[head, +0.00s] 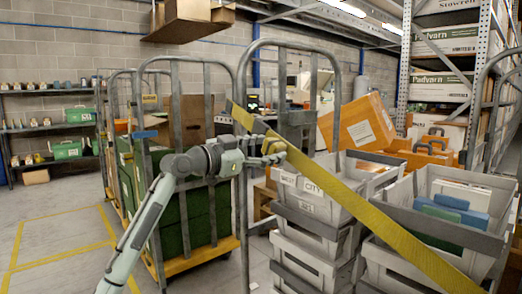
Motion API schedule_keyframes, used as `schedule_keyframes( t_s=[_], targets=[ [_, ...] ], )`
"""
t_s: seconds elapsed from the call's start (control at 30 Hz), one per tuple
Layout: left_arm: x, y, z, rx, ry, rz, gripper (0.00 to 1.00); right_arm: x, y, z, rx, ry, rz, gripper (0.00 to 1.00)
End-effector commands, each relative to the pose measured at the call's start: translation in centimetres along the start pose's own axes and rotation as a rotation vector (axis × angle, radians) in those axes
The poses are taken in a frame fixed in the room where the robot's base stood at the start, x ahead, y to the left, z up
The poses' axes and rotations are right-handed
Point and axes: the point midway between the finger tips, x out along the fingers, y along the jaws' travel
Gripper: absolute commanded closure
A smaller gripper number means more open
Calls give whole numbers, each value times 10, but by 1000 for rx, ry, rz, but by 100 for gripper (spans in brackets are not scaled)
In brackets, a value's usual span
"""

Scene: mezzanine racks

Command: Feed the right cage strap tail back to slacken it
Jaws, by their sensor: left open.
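A yellow strap (385,222) runs diagonally across the front of the right cage (243,150), from the upper part of its left post down to the lower right. Its loose tail cannot be told apart from the strap here. My left gripper (276,150) is open at the upper part of the strap, just right of that post. I cannot tell whether its fingers touch the strap or a fitting on it. My right gripper is not in view.
Grey crates (312,212) fill the right cage, with orange boxes (358,122) behind. A left cage (178,120) holding green crates stands close by. Racking (478,70) rises at the right. Floor with yellow lines (60,262) is clear at the left.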

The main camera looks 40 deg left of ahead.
Motion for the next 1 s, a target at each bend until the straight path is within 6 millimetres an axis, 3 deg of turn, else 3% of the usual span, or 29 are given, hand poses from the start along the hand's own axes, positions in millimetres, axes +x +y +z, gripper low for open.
schedule_keyframes(
  t_s=[0.17,0.6,0.77,1.0],
  targets=[
    [-18,1,1,1,-1,0,36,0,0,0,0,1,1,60],
    [-104,-1,0,0,0,-4,36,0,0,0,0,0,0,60],
    [-118,-2,0,1,0,-4,36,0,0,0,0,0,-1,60],
    [-120,-1,0,1,0,-3,36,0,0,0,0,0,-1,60]
  ],
)
